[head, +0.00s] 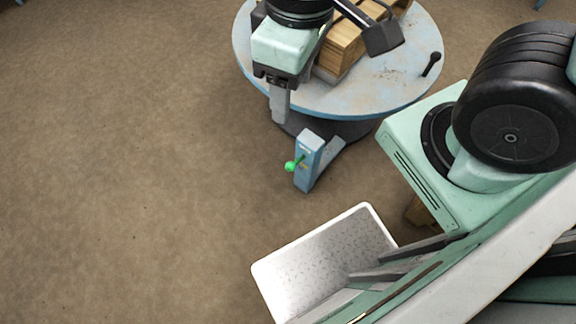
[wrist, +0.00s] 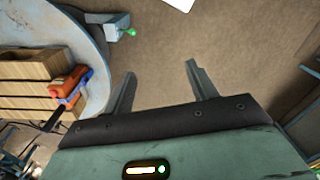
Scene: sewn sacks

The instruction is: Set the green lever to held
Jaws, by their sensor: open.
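The green lever (head: 291,166) has a round green knob and sticks out from the side of a blue-grey post (head: 310,146) at the foot of the round table. In the head view it points left and a little down; any markings on the post are too small to read. The lever also shows at the top of the wrist view (wrist: 130,32). My gripper (head: 279,118) hangs at the table's near edge, above and left of the post in the head view. In the wrist view its two fingers (wrist: 160,72) are apart with nothing between them.
The round blue-rimmed table (head: 350,98) carries a wooden stack (head: 343,48) and a black-knobbed handle (head: 432,62). An orange and blue object (wrist: 68,84) is by the stack in the wrist view. A pale textured plate (head: 320,265) is nearer. Brown floor to the left is clear.

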